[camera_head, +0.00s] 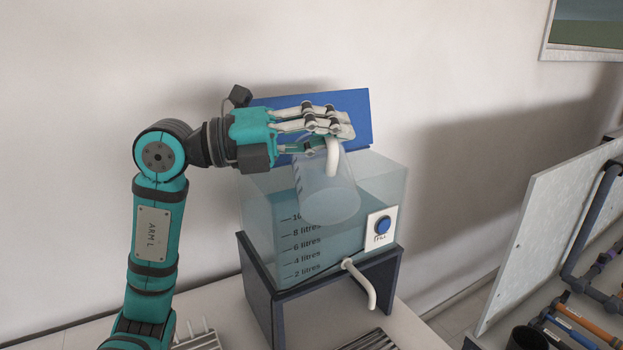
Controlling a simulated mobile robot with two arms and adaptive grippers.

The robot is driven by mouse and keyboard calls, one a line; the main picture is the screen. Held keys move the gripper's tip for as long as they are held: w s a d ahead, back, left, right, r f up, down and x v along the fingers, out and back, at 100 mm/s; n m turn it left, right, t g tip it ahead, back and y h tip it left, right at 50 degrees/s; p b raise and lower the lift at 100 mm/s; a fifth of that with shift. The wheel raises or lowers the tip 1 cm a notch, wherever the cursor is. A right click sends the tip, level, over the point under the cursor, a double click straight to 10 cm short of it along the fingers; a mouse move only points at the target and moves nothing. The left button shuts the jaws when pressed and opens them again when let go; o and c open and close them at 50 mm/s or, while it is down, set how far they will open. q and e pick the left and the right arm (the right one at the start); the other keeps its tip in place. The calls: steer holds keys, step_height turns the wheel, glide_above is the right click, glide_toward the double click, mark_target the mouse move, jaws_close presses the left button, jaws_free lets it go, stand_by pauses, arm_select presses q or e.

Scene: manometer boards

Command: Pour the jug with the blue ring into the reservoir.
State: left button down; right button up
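The clear reservoir (262,232) stands on a dark stand and holds bluish water up to about its top litre marks. My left gripper (338,126) is above the reservoir, with its fingers shut on a clear jug (328,195) near its white handle (333,157). The jug is tilted, its lower end inside the tank's outline in the picture. I cannot make out a blue ring, the jug's contents or any stream; the fingers hide its upper part. My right gripper is not in view.
A blue panel (358,107) stands up behind the reservoir. A white plate with a blue button (383,225) and a pale outlet pipe (361,284) are on the reservoir's front. A board with pipes (553,220) stands at right. Wall space above is clear.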

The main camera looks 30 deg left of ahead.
arm_select(q)
steer(key=shift+w+a+n, duration=0.25)
steer(key=shift+w+n, duration=0.05)
steer(key=shift+n, duration=0.2)
stand_by(0.3)
steer(key=shift+w+a+r+n+p, duration=0.4)
steer(key=shift+w+a+p, duration=0.1)
steer(key=shift+p, duration=0.25)
steer(key=shift+w+a+r+n+p, duration=0.25)
steer(key=shift+w+a+n+p, duration=0.25)
steer(key=shift+w+p, duration=0.25)
steer(key=shift+w+a+r+n+p, duration=0.35)
steer(key=shift+w+n+p, duration=0.25)
steer(key=shift+p, duration=0.2)
steer(key=shift+w+a+r+n+p, duration=0.25)
steer(key=shift+w+a+n+p, duration=0.3)
steer(key=shift+p, duration=0.25)
steer(key=shift+s+d+f, duration=0.1)
steer(key=shift+d, duration=0.05)
